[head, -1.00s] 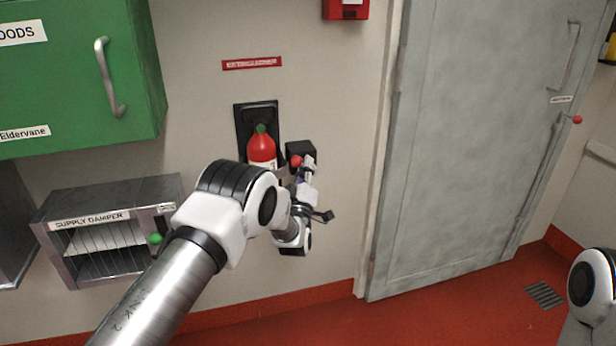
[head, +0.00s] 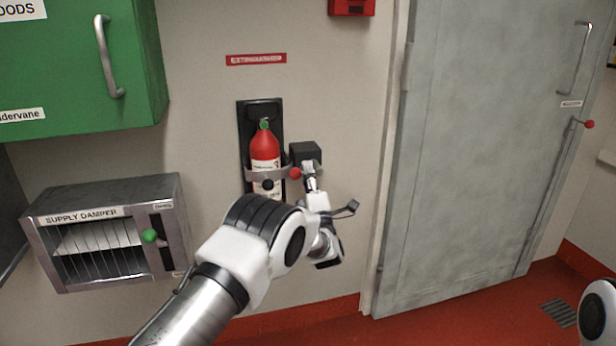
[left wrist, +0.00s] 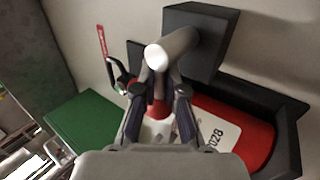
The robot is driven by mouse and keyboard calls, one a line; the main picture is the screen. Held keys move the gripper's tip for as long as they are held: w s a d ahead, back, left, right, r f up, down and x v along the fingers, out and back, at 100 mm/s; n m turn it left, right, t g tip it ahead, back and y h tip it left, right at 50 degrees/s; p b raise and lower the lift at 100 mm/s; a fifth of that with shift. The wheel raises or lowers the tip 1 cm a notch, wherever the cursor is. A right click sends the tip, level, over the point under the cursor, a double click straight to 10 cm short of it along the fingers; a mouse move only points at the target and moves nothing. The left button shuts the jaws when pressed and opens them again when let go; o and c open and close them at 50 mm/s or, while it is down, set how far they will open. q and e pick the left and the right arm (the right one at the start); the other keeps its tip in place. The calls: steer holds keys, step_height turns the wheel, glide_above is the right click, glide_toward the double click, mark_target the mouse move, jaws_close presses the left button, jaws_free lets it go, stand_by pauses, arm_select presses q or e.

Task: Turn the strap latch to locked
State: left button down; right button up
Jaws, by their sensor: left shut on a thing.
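The strap latch is a black box (head: 305,152) on the wall beside the extinguisher, with a short lever ending in a red knob (head: 295,173). A grey strap (head: 252,173) runs around the red fire extinguisher (head: 265,150). My left gripper (head: 309,172) is at the latch's front, shut on the latch lever. In the left wrist view the black box (left wrist: 200,30) bears a pale round stub (left wrist: 172,50) beside the fingertips. The fingers hide much of the lever, so its exact angle is hard to tell. My right gripper is out of view.
A supply damper box (head: 105,230) with a green knob (head: 150,236) is at the left, under a green cabinet (head: 75,70). A grey door (head: 490,150) stands at the right. The wall between latch and door is clear.

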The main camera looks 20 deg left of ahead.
arm_select(q)
steer(key=shift+f, duration=0.1)
stand_by(0.3)
steer(key=c, duration=1.2)
jaws_free()
steer(key=shift+a, duration=0.1)
steer(key=v, duration=1.2)
